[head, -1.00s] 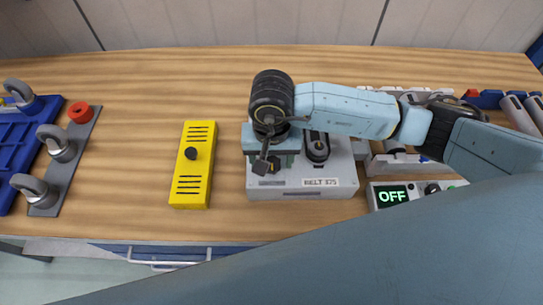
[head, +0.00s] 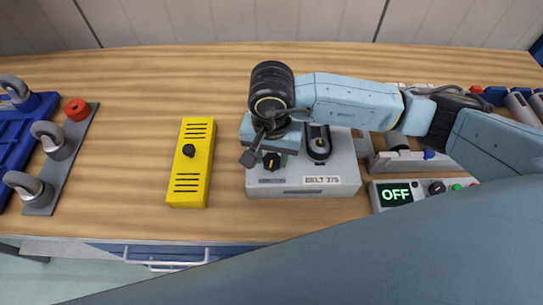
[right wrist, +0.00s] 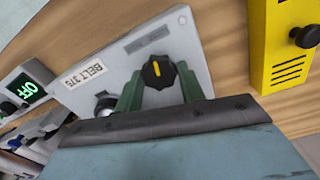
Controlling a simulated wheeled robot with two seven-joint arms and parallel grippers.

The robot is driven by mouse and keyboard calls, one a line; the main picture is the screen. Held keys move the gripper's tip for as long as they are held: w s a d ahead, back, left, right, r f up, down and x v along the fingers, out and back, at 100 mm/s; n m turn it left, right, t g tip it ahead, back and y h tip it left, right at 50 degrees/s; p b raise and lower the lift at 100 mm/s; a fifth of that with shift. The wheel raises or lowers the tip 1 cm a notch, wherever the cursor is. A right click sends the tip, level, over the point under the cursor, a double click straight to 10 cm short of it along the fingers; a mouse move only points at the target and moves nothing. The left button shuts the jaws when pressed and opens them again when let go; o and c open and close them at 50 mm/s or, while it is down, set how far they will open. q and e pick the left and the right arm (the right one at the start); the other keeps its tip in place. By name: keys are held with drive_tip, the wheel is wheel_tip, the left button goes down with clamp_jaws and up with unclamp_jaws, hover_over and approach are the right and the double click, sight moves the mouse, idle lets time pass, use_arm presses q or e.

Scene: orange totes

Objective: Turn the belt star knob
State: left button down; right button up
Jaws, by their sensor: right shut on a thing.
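The belt star knob is a black knob (head: 271,161) with a yellow pointer mark. It sits on the front left of the grey box marked BELT 375 (head: 345,178). In the right wrist view the knob (right wrist: 157,72) stands between two green fingers, its pointer along the gap. My right gripper (right wrist: 158,84) is shut on it from above. In the head view the right gripper (head: 273,153) hides the back left of the box. My left gripper is not in view.
A yellow slotted box (head: 196,165) with a black knob stands to the left. A panel reading OFF (head: 394,195) is at the right. Bare wood shows between.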

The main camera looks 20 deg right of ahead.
sight(272, 159)
drive_tip(key=m+b, duration=0.4)
drive_tip(key=m, duration=0.2)
drive_tip(key=shift+f+b, duration=0.15)
drive_tip(key=shift+b, duration=0.15)
drive_tip(key=m+b, duration=0.2)
drive_tip(key=m, duration=0.3)
drive_tip(key=shift+b, duration=0.4)
drive_tip(key=shift+r, duration=0.2)
drive_tip(key=o, duration=1)
wheel_tip(272, 159, up, 13)
drive_tip(key=shift+r, duration=0.2)
